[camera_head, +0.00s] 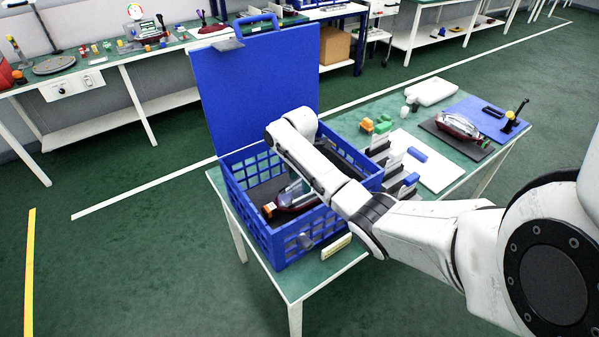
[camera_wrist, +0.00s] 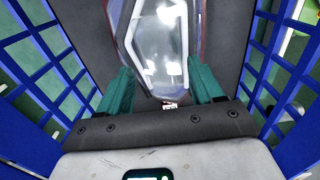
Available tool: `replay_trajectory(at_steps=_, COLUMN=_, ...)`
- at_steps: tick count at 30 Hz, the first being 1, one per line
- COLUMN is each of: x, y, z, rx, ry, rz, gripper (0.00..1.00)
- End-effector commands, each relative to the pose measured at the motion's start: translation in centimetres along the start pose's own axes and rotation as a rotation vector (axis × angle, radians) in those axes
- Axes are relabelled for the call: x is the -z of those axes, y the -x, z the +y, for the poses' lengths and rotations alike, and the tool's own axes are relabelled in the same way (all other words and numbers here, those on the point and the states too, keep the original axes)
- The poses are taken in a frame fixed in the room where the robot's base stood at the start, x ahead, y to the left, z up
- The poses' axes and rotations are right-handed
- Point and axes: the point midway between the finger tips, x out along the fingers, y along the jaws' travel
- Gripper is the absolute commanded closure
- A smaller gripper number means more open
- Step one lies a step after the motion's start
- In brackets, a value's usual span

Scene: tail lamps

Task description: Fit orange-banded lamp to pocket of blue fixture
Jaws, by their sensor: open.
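A lamp with a clear lens and dark red body (camera_head: 292,203) lies in the blue crate (camera_head: 283,240) in the head view. In the wrist view the clear lens (camera_wrist: 160,45) is close ahead, its narrow lower end between the teal fingers of my gripper (camera_wrist: 160,68). The fingers are apart, one on each side of it. My gripper is inside the crate, mostly hidden by my arm in the head view. A blue plate (camera_head: 477,112) at the table's right end carries a black-and-yellow clamp (camera_head: 513,118); I cannot tell its pocket.
Another red-and-clear lamp (camera_head: 458,126) rests on a dark pad (camera_head: 440,134) beside the blue plate. Crate walls rise close on both sides of my gripper; its lid (camera_head: 255,95) stands open. Small blocks (camera_head: 376,127) and a white sheet (camera_head: 425,165) occupy the table's middle.

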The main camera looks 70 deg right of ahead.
Motion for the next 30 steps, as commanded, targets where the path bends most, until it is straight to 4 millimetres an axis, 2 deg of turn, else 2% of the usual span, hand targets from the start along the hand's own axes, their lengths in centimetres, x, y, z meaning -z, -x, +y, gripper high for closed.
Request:
replay_trajectory(at_steps=9, x=0.01, y=-0.20, z=0.01, rx=-0.001, ry=0.000, rz=0.000, gripper=0.35)
replay_trajectory(at_steps=30, x=0.01, y=-0.17, z=0.01, rx=0.000, ry=0.000, rz=0.000, gripper=1.00)
